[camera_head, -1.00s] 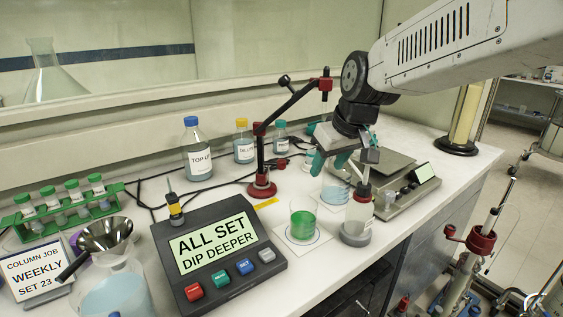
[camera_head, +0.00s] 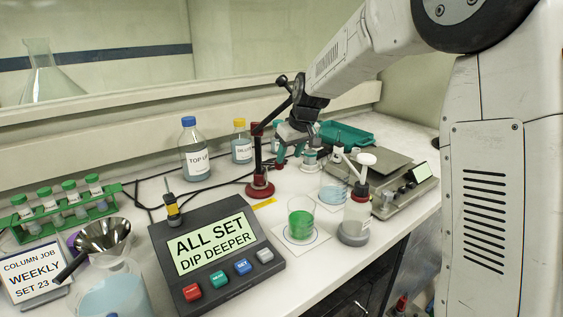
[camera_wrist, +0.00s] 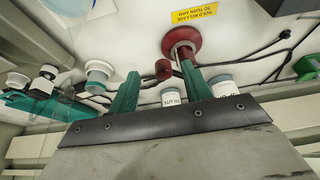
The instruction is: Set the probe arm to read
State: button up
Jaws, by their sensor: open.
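My gripper (camera_head: 289,152) is open and empty, low just right of the post. In the wrist view, its teal fingers (camera_wrist: 160,85) stand apart, with a red knob (camera_wrist: 164,69) showing between them and the red base (camera_wrist: 183,40) beyond; contact cannot be told. A beaker of green liquid (camera_head: 301,219) stands on a white card in front. The meter screen (camera_head: 215,243) reads "ALL SET DIP DEEPER".
A yellow label (camera_wrist: 209,10) reads "HOLD RELEASE TO TURN ARM". Bottles (camera_head: 196,150) stand behind the post. Black cables cross the bench.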

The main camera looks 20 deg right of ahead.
aim_at(282, 167)
jog(key=w+f, duration=0.1)
jog(key=w, duration=0.1)
jog(key=w+a+f, duration=0.1)
jog(key=f, duration=0.1)
jog(key=shift+w+a+f, duration=0.15)
jog(key=shift+w+f, duration=0.1)
jog(key=shift+w, duration=0.1)
jog(key=shift+w+f, duration=0.2)
jog(key=shift+f, duration=0.35)
grip_shut()
